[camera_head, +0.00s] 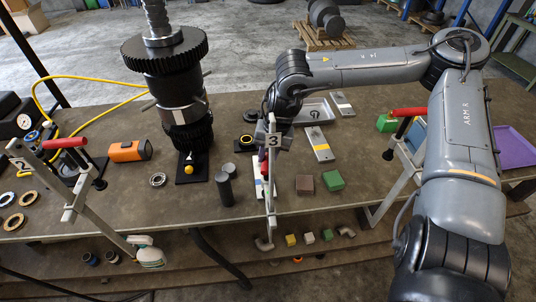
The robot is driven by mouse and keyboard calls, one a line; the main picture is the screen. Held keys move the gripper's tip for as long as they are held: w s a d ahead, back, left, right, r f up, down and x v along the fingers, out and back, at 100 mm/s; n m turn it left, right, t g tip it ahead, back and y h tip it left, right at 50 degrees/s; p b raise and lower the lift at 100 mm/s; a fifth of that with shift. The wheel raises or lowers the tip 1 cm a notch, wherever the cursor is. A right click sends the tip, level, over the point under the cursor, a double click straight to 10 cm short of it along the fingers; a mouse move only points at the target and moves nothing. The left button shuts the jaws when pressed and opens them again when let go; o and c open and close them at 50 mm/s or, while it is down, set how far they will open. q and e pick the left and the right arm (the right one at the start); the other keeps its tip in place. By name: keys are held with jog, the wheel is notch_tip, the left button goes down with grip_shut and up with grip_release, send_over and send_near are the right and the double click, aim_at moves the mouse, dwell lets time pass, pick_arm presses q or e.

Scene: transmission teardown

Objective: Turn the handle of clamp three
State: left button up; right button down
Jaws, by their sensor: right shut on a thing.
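Clamp three (270,186) stands upright at the front edge of the table, a grey bar with a white "3" label (274,141). My right gripper (263,153) is right behind the bar and the label, shut on the clamp's red handle (264,169). Only a small part of the handle shows; the fingers and the label hide the rest. My right arm reaches over from the right side. My left gripper is not in view.
Clamp two (72,205) with a red handle is at the left; another red-handled clamp (408,113) is at the right. A tall gear shaft (172,85) stands behind. Dark cylinders (224,188), a brown block (305,184) and a green block (333,180) lie close to clamp three.

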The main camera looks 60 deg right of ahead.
jog(key=shift+m, duration=1)
jog(key=c, duration=1)
grip_release()
jog(key=shift+o, duration=0.2)
notch_tip(320, 180, up, 11)
jog(key=s, duration=0.2)
jog(key=shift+d+f, duration=0.15)
jog(key=shift+f, duration=0.05)
